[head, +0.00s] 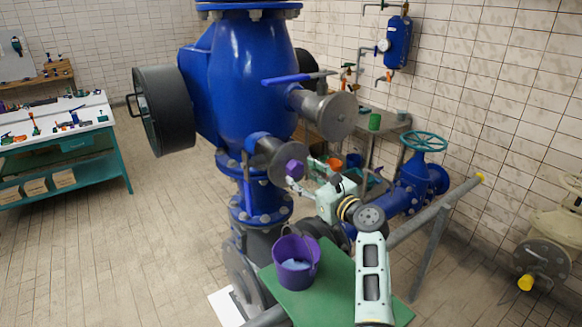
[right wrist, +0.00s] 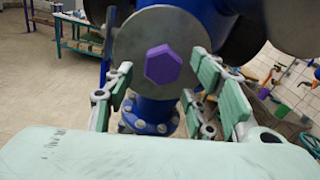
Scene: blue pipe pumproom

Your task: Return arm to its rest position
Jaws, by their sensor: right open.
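My right arm (head: 372,268) reaches up from the bottom right in the head view, bent at its elbow. Its gripper (head: 303,184) is at the small lower flange of the big blue pump. The right wrist view shows its green-padded fingers (right wrist: 160,88) spread wide, with nothing between the pads. A purple hexagonal plug (head: 295,169) sits in the centre of the round grey flange. The plug (right wrist: 163,64) appears ahead of the open fingers; whether they touch the flange is unclear. My left gripper is not in view.
A purple bucket (head: 296,262) with something light blue inside stands on a green board (head: 335,285) below the arm. A grey pipe rail (head: 435,213) and a blue valve with a teal handwheel (head: 423,142) are at right. Open floor lies left, before a teal workbench (head: 100,165).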

